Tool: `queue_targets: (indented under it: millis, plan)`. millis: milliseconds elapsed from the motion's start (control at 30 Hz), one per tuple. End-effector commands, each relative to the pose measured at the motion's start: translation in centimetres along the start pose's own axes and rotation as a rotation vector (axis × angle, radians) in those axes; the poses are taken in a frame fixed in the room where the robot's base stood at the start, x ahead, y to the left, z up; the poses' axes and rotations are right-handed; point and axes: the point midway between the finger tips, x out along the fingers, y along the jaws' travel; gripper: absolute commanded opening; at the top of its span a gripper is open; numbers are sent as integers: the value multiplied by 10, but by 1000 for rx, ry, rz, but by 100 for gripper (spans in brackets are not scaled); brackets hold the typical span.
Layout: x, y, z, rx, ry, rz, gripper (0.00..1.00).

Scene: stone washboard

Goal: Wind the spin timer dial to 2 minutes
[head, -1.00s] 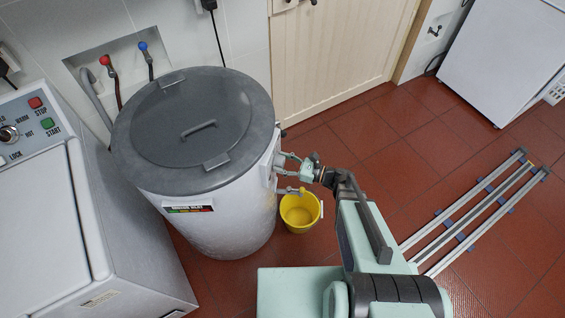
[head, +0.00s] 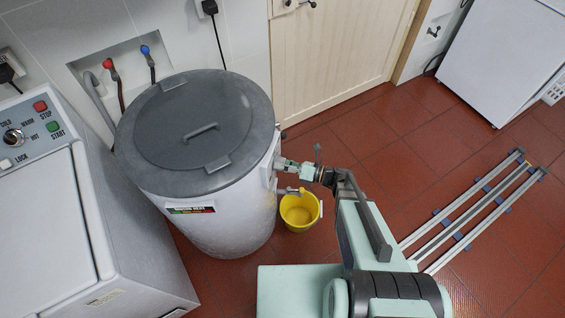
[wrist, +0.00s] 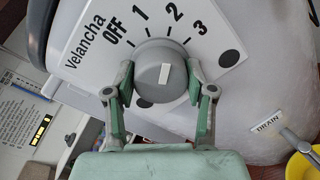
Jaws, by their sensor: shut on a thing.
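The spin timer dial (wrist: 160,70) is a round grey knob with a short white mark on a white panel (wrist: 85,48) printed OFF, 1, 2, 3. My gripper (wrist: 160,78) is shut on the dial, one finger on each side. The white mark leans slightly right of straight up, roughly towards the 1–2 side; its exact reading is hard to tell. In the head view my gripper (head: 280,164) reaches the right side of the grey-lidded spin dryer (head: 240,205). The dial's face is hidden there.
A yellow bucket (head: 299,212) stands on the tiled floor below my gripper, near the drain spout (wrist: 292,138). A white washing machine (head: 50,220) stands at the left. Floor rails (head: 480,205) lie at the right. The floor before the cream door (head: 335,50) is clear.

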Motion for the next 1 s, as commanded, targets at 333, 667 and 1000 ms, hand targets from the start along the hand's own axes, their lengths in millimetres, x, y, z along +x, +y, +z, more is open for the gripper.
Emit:
queue_targets:
  millis: [333, 667, 1000]
  plan:
    - [0, 1, 0, 74, 5, 3, 20]
    - [0, 1, 0, 76, 4, 3, 20]
    - [0, 0, 0, 75, 4, 2, 80]
